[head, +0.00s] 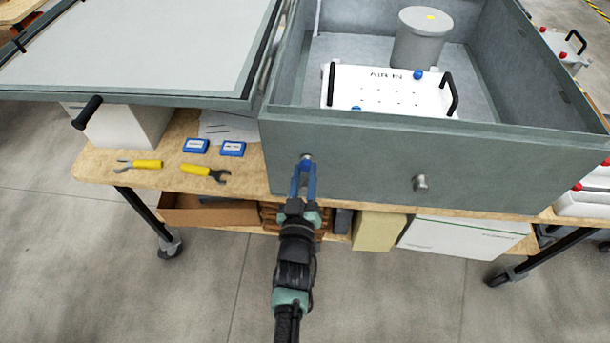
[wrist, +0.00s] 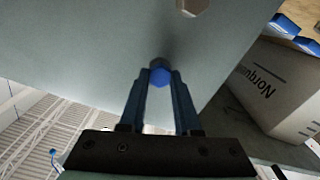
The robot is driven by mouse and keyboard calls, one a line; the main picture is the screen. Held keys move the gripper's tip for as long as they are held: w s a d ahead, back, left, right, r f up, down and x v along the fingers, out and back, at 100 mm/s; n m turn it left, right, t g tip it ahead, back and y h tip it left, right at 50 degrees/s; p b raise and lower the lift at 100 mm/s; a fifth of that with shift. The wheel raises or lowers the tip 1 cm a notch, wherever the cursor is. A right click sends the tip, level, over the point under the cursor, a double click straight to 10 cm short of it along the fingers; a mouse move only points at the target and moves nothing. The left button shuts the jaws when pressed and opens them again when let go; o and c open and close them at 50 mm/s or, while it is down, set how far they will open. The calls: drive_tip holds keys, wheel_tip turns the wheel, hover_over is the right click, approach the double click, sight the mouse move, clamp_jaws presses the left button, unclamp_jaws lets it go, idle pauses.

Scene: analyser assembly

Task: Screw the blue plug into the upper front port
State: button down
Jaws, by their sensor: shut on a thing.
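The blue plug (wrist: 160,76) is between my gripper's fingertips, and a small blue bit of it shows at the tips in the head view (head: 306,162). My gripper (head: 304,170) is shut on it and reaches up to the left part of the grey-green enclosure's front wall (head: 350,150). In the wrist view my gripper (wrist: 160,85) points at that wall, with the plug at or very near its surface. The port behind the plug is hidden, so I cannot tell how deep the plug sits. A metal fitting (head: 420,183) sticks out further right on the wall.
The open lid (head: 150,50) lies to the left, with a black handle (head: 87,112). Yellow-handled tools (head: 148,164) and small blue boxes (head: 195,146) lie on the wooden bench (head: 100,168). A white panel (head: 390,90) and a grey cylinder (head: 422,45) are inside the enclosure.

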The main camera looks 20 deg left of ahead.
drive_tip(key=m, duration=0.1)
drive_tip(key=m+b, duration=0.1)
drive_tip(key=m, duration=0.1)
drive_tip(key=m+b, duration=0.1)
drive_tip(key=m, duration=0.1)
drive_tip(key=shift+f, duration=0.25)
drive_tip(key=m+b, duration=0.2)
drive_tip(key=m, duration=0.4)
drive_tip(key=shift+r, duration=0.1)
drive_tip(key=m, duration=0.4)
drive_tip(key=shift+a+r+m+b, duration=0.1)
drive_tip(key=shift+m+b, duration=0.2)
drive_tip(key=shift+b, duration=0.1)
drive_tip(key=m, duration=0.6)
drive_tip(key=shift+r, duration=0.1)
drive_tip(key=c, duration=0.7)
unclamp_jaws()
drive_tip(key=shift+c, duration=0.2)
